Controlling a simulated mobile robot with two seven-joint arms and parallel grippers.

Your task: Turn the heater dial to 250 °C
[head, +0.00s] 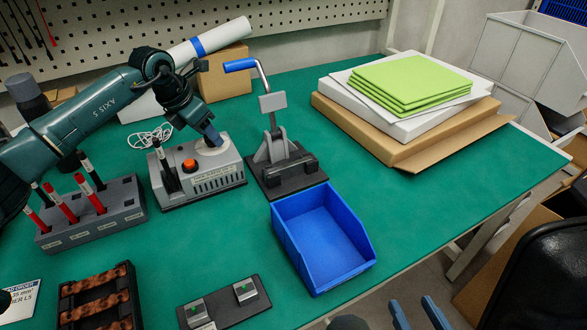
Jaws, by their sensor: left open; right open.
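The heater (212,182) is a grey box with a label strip on its front, standing on the green bench left of centre in the head view. An orange-red round knob or light (190,165) sits on its top. A pale round disc (215,150) is on the top further right, partly covered by my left gripper. My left gripper (211,138) points down at this disc. Whether it touches is unclear, and no dial marks are readable. My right gripper (414,314) is open and empty at the bottom edge, partly out of frame, away from the heater.
A lever press (283,155) stands right of the heater. A blue bin (322,238) is in front of it. A tool block (95,215) with red and black handles is at left. A dark tray (98,300) and small fixture (222,303) lie in front. The bench right of the bin is clear.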

